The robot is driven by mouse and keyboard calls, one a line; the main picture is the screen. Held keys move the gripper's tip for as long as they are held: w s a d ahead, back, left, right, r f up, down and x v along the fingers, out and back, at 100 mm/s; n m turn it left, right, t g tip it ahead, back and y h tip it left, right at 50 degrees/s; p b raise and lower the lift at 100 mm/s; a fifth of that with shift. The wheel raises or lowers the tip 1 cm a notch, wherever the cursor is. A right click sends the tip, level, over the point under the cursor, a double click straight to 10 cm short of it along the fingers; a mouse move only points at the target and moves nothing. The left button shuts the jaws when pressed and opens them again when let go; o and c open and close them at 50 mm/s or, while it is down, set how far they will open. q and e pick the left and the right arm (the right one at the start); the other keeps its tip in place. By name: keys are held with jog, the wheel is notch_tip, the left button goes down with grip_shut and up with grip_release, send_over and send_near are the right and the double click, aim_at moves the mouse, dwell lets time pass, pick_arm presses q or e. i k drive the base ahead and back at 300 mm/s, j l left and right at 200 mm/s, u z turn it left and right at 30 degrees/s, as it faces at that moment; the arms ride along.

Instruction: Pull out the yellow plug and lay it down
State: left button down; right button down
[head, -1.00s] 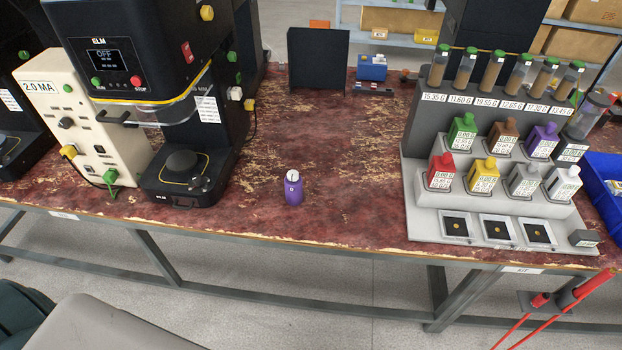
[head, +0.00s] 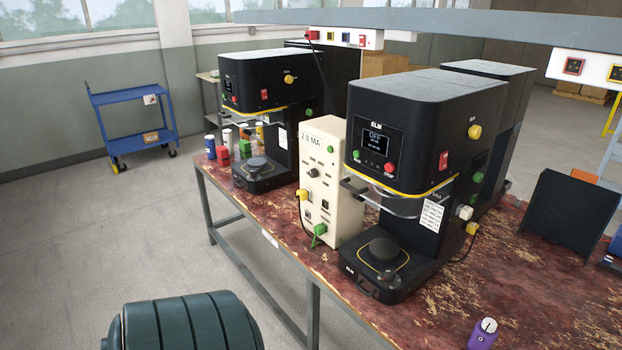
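A yellow plug (head: 302,194) sits in the front of the cream box marked 2.0 MA (head: 325,165), with a dark cable hanging from it. A green plug (head: 320,229) is lower on the same box. A second yellow plug (head: 472,228) is in the right side of the near black ELM machine (head: 415,150), with a cable running down to the table. A yellow knob (head: 474,131) is higher on that side. The machine's display reads OFF. Neither of my grippers is in view.
A purple bottle (head: 484,334) stands at the table's front right. The worn red table (head: 440,300) is clear around it. A blue cart (head: 130,120) stands far left.

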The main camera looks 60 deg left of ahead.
aim_at(302, 193)
jog(key=u, duration=2)
jog(key=z, duration=0.4)
jog(key=i+j+z, duration=0.15)
jog(key=j+z, duration=0.2)
jog(key=i+j+z, duration=0.15)
jog(key=j+z, duration=0.15)
jog(key=j, duration=0.15)
jog(key=j+z, duration=0.7)
jog(key=j, duration=3.8)
jog(key=i, duration=0.05)
